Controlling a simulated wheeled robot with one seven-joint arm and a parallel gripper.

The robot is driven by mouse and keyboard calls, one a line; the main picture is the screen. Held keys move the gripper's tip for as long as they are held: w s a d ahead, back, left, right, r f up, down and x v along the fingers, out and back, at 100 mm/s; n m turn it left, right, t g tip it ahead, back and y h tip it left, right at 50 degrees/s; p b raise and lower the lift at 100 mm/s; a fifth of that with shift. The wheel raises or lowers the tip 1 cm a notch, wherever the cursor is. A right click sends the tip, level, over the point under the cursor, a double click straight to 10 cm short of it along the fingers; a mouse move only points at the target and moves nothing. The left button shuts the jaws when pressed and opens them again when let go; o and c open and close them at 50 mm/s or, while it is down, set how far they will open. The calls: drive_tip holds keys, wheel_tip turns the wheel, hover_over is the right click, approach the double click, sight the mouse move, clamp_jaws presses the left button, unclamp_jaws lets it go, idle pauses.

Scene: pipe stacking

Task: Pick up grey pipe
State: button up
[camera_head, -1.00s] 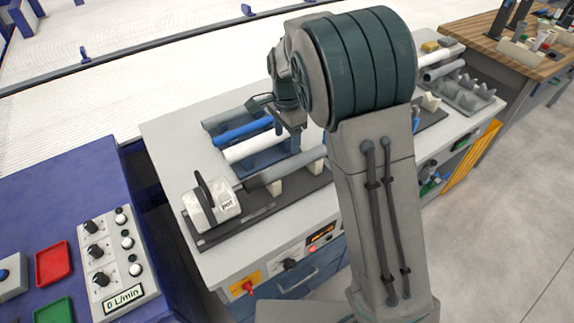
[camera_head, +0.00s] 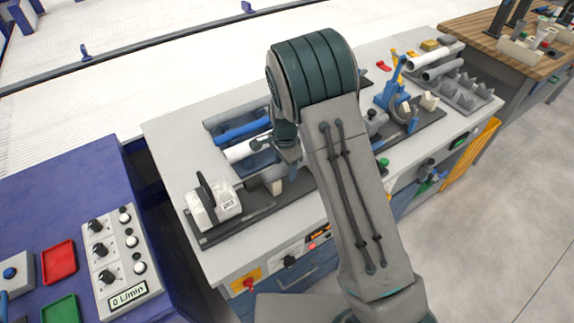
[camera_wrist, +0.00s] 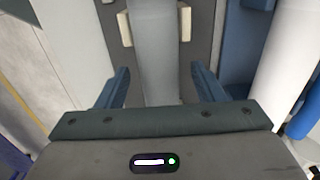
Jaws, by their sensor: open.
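The grey pipe (camera_wrist: 154,50) runs lengthwise between my open fingers in the wrist view, flanked by two cream supports (camera_wrist: 124,28). My gripper (camera_wrist: 160,82) is open, with one blue finger on each side of the pipe and a gap on both sides. In the head view my gripper (camera_head: 287,160) is low over the pipe. I cannot tell how deep the fingertips reach.
A white pipe (camera_head: 243,151) and a blue pipe (camera_head: 243,133) lie in a blue rack behind the grey pipe. A blue clamp device (camera_head: 394,92) stands to the right. More pipes (camera_head: 434,58) lie on a grey rack at the far right.

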drive_tip(key=c, duration=1.1)
